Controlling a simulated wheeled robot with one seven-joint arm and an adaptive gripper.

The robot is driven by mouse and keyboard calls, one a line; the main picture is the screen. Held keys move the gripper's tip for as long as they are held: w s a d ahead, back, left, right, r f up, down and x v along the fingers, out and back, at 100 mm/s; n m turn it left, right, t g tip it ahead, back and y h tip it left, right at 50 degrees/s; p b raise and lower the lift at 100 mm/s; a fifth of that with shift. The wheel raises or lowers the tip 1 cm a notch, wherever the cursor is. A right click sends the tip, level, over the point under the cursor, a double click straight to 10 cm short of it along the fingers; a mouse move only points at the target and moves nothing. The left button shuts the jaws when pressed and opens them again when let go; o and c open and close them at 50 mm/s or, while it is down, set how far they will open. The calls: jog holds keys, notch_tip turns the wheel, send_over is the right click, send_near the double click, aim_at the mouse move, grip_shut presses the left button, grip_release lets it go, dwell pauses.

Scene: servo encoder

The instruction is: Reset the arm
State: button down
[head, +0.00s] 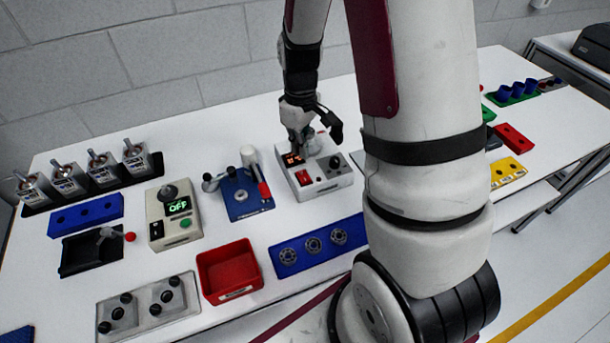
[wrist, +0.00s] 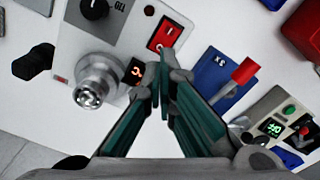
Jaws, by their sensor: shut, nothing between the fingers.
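My gripper (head: 296,148) hangs over the back of a white and grey instrument box in the middle of the table. In the wrist view its dark green fingers (wrist: 160,82) come together at the tips with nothing between them. The instrument box (head: 325,187) has a red rocker switch (wrist: 164,35), a small lit orange display (wrist: 136,71), a black knob (wrist: 94,8) and a round metal part (wrist: 97,84). The fingertips appear close to the display and switch; I cannot tell whether they touch the box.
Left of the box are a blue fixture with a red handle (head: 264,190) and a tester showing green text (head: 178,206). A red bin (head: 230,272) and a blue tray of bearings (head: 290,256) lie in front. Several canisters (head: 70,181) stand at far left.

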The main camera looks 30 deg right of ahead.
dwell(0.3)
jog(key=s+a+r+m+t, duration=0.1)
jog(key=s+a+r+t, duration=0.2)
jog(key=r, duration=0.6)
jog(key=s+a+r+m, duration=0.15)
jog(key=a+r, duration=0.25)
jog(key=r, duration=0.4)
jog(key=s+a+r+m+t, duration=0.1)
jog(key=s+a+r, duration=0.3)
jog(key=s+r, duration=0.4)
jog(key=s+t, duration=0.1)
jog(key=s, duration=0.3)
jog(key=shift+a+t+b, duration=0.25)
jog(key=shift+t+b, duration=0.05)
